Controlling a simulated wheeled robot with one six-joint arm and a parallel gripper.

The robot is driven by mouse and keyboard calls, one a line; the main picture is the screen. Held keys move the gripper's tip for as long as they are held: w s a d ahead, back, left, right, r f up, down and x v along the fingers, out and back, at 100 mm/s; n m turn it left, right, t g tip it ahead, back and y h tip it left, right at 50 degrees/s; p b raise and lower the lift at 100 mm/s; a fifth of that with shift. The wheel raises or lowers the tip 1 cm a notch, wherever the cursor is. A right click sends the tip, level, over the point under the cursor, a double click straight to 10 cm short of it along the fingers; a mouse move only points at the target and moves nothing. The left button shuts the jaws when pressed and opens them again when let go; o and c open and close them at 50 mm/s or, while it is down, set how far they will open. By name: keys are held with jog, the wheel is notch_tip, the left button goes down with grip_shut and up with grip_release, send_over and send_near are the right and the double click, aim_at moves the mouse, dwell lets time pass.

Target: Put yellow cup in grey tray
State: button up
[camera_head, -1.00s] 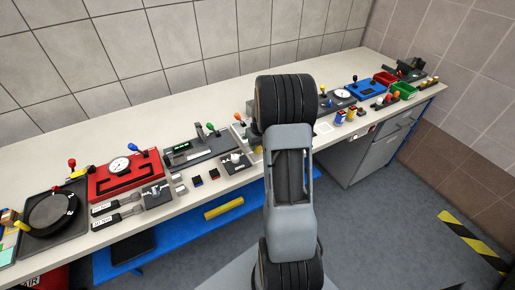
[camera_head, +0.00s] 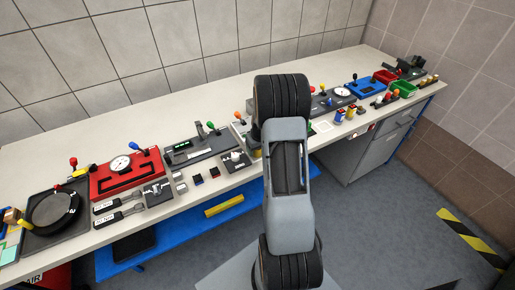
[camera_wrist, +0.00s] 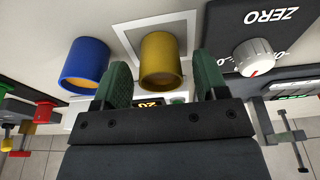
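The yellow cup (camera_wrist: 161,62) stands in the wrist view between the two green fingers of my gripper (camera_wrist: 160,72). The fingers are apart, one on each side of the cup, with a narrow gap at each side. A blue cup (camera_wrist: 84,66) with a yellow-orange inside is just left of the left finger. A pale square frame (camera_wrist: 128,35) lies behind the yellow cup; I cannot tell whether it is the grey tray. In the head view my arm hides my gripper, and no grey tray can be made out for certain.
A black device marked ZERO with a white knob (camera_wrist: 254,56) is close right of my gripper. Red and green knobs (camera_wrist: 42,112) are at the left. The long bench (camera_head: 60,160) holds a red lever box (camera_head: 125,175), a blue box (camera_head: 365,88) and green bin (camera_head: 403,90).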

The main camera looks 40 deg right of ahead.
jog(key=shift+r, duration=0.55)
notch_tip(320, 180, up, 10)
jog(key=s+r+b, duration=0.1)
jog(key=s, duration=0.1)
jog(key=s+a+r+t, duration=0.1)
jog(key=s+a+r, duration=0.1)
jog(key=a+r, duration=0.3)
jog(key=s+a+r, duration=0.2)
jog(key=a, duration=0.5)
jog(key=shift+n+t, duration=0.7)
jog(key=shift+n, duration=0.1)
jog(key=s+a+r, duration=0.1)
jog(key=s+a, duration=0.2)
jog(key=s+a+r, duration=0.1)
jog(key=s+a, duration=0.3)
jog(key=s+a+r, duration=0.1)
jog(key=s+a, duration=0.3)
jog(key=shift+s+a, duration=0.15)
jog(key=shift+s, duration=0.1)
jog(key=shift+o, duration=0.5)
jog(key=shift+r, duration=0.1)
jog(key=shift+c, duration=0.5)
